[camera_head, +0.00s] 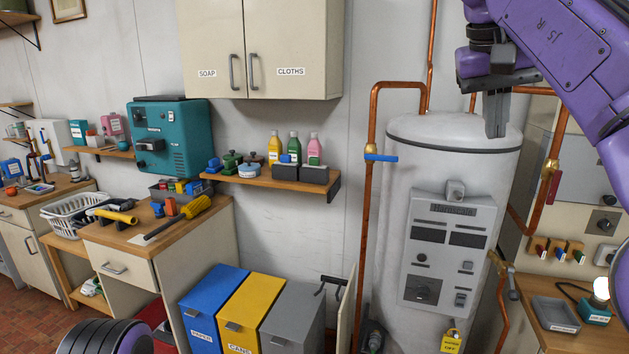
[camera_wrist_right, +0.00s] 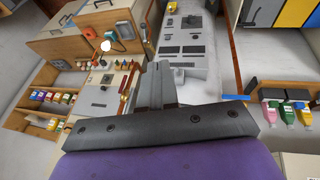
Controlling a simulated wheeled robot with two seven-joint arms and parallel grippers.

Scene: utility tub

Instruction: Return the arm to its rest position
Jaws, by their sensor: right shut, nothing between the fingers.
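My right arm (camera_head: 558,45) is purple and comes in from the upper right of the head view. Its dark grey right gripper (camera_head: 496,115) points down in front of the top of a white water heater (camera_head: 400,175). The fingers are together with nothing between them. In the right wrist view the gripper fingers (camera_wrist_right: 158,86) also look closed, with the heater's grey control panel (camera_wrist_right: 187,35) beyond them. I cannot tell whether the gripper touches the heater. My left gripper does not show; only a dark and purple rounded part of me is at the lower left.
Copper pipes (camera_head: 372,200) with a blue-handled valve run beside the heater. A shelf (camera_head: 270,181) with several bottles hangs left of it. Blue, yellow and grey bins (camera_head: 250,308) stand below. A wooden bench (camera_head: 556,318) with a tray and lamp is at the lower right.

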